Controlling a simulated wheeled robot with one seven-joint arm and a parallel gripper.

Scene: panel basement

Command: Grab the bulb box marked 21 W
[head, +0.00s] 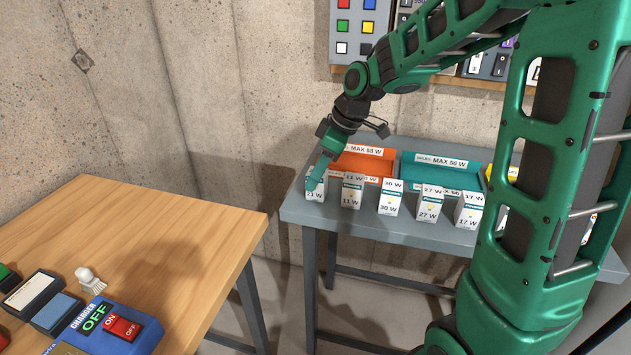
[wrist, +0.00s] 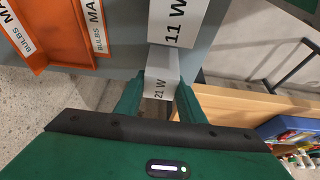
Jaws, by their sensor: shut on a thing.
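The bulb box marked 21 W (head: 315,191) is a small white carton at the left end of a row of similar boxes on the grey table. My gripper (head: 318,178) reaches down over it and is shut on it. In the wrist view the 21 W box (wrist: 160,84) sits between the two green fingers (wrist: 158,98), its label facing the camera. Whether the box still touches the table is hard to tell. The 11 W box (head: 352,191) stands just to its right; it also shows in the wrist view (wrist: 174,22).
Boxes marked 30 W (head: 390,197), 27 W (head: 429,204) and 17 W (head: 468,210) continue the row rightward. An orange bin (head: 362,166) and a teal bin (head: 437,175) stand behind. A wooden table (head: 180,230) with a blue charger (head: 112,330) is at left.

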